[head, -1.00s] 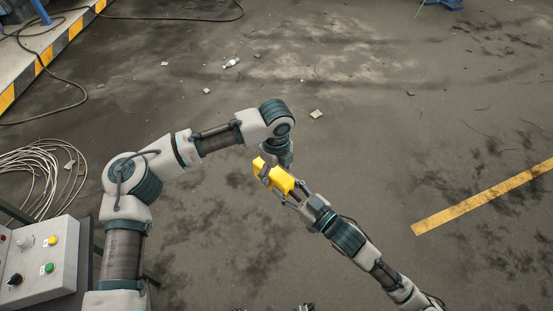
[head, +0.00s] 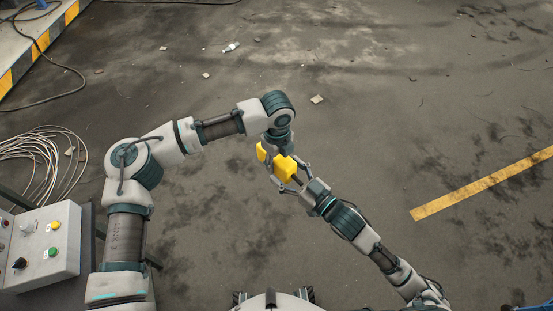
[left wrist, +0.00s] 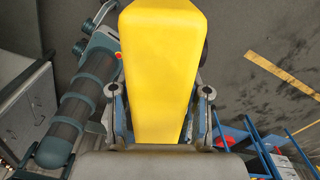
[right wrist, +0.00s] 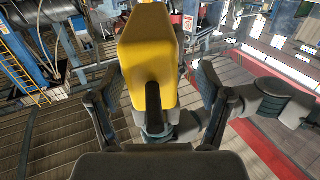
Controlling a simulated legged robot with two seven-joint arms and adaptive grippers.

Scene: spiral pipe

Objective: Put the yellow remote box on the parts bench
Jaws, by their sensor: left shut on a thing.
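The yellow remote box (head: 284,168) is held above the floor between my two grippers. My left gripper (head: 277,147) is shut on it from above in the head view. In the left wrist view the yellow box (left wrist: 160,60) fills the space between the left fingers (left wrist: 160,100). My right gripper (head: 291,174) is open around the box's near end. In the right wrist view its fingers (right wrist: 157,100) stand apart on both sides of the box (right wrist: 150,45), with gaps; a dark stub sticks out of the box between them. I cannot identify the parts bench for certain.
A blue frame (left wrist: 252,140) with red and blue items shows at lower right in the left wrist view. A grey control box (head: 45,245) with buttons stands at left in the head view, near coiled cables (head: 40,160). Open floor with a yellow stripe (head: 480,184) lies ahead and right.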

